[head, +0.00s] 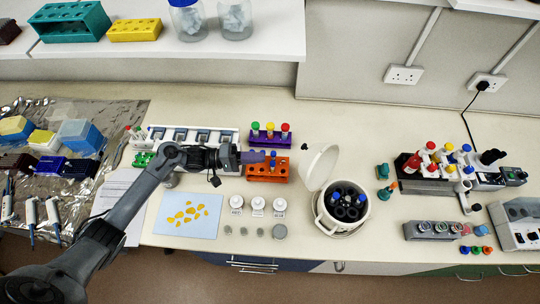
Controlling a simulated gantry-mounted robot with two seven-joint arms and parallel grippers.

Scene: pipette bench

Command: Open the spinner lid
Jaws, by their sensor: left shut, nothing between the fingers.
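The spinner (322,217) is a round white tub on the bench, right of centre. Its white lid (319,166) stands raised and tilted toward the back left, so the dark rotor (345,210) with several tube holes and blue-capped tubes shows inside. My left gripper (262,156) is shut and empty. In the picture it lies left of the lid, apart from it, over or near the orange and purple racks; its exact height I cannot tell. My right gripper is not in view.
A purple rack (262,138) and an orange rack (262,176) are by my left gripper. White bottles (257,202) stand in front. Coloured-cap tubes and instruments (430,175) fill the right side. The bench strip behind the spinner is clear.

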